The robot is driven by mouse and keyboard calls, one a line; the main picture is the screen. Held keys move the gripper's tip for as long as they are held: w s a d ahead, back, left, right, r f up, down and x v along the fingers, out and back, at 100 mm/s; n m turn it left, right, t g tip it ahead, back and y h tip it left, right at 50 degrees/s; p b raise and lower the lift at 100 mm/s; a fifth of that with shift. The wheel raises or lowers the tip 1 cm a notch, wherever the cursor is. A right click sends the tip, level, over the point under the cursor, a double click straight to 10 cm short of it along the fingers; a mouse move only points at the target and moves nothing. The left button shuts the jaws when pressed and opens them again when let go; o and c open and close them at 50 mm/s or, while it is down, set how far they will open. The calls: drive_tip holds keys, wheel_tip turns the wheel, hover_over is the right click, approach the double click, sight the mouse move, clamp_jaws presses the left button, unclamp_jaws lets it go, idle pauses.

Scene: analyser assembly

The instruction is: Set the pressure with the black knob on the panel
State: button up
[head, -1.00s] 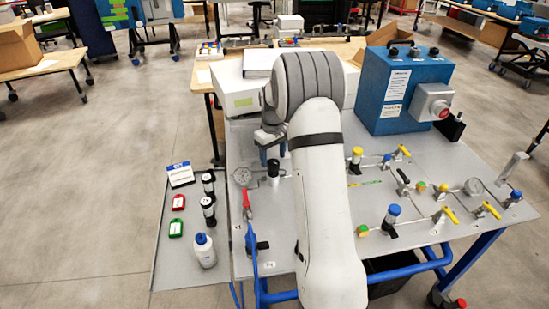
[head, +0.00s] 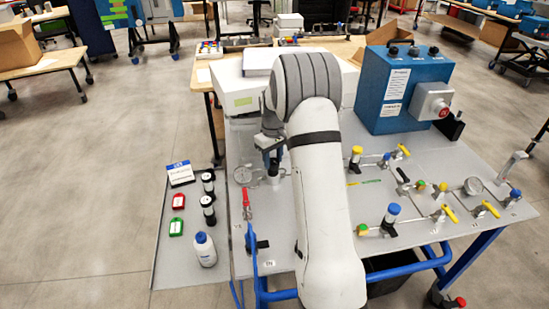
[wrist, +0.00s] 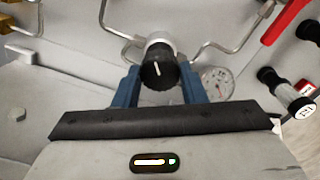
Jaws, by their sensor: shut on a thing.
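The black knob (wrist: 155,72) with a white pointer line sits on a silver regulator body (wrist: 160,40) in the wrist view. The blue fingers of my gripper (wrist: 158,82) are on either side of the knob, shut on it. In the head view my gripper (head: 272,158) is down over the regulator, hiding most of the knob. A round pressure gauge (wrist: 217,82) is beside the knob in the wrist view, and it also shows in the head view (head: 242,175). Its reading is too small to tell.
A red-handled valve (head: 246,198) stands close by on the panel. Thin metal tubes (wrist: 225,45) run beside the knob. A side shelf (head: 185,270) holds black cylinders (head: 208,208), a white bottle (head: 204,250) and red and green tags. A blue box (head: 400,90) stands at the back right.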

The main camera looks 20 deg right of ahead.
sight(273, 161)
drive_tip(key=shift+m+b, duration=0.35)
drive_tip(key=shift+m, duration=1.25)
drive_tip(key=o, duration=1)
drive_tip(key=shift+r, duration=0.1)
wheel_tip(273, 161, up, 8)
drive_tip(key=shift+f+b, duration=0.25)
drive_tip(key=shift+b, duration=0.1)
drive_tip(key=shift+r, duration=0.1)
